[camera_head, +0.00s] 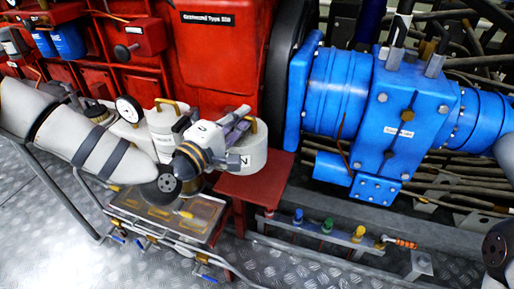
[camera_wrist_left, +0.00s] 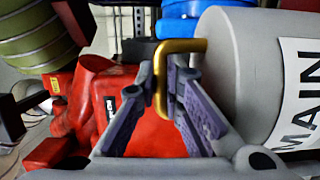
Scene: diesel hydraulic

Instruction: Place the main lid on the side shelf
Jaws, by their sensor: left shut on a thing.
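The main lid (camera_head: 255,157) is a light grey cylinder with a yellow handle. My left gripper (camera_head: 243,126) is shut on that handle, with its purple-padded fingers on either side. In the left wrist view the lid (camera_wrist_left: 235,75) shows its "MAIN" label, and the gold handle (camera_wrist_left: 160,75) lies between the fingertips (camera_wrist_left: 166,68). The side shelf (camera_head: 258,184) is a flat red plate just below and right of the lid. The lid overlaps its back left part in the picture; I cannot tell whether they touch. My right gripper is not in view.
Another grey lid (camera_head: 163,125) with a yellow handle stands left of the held one, beside a round gauge (camera_head: 130,108). A red machine body (camera_head: 215,60) rises behind. A blue gearbox (camera_head: 400,110) stands right. The shelf's front and right part is bare.

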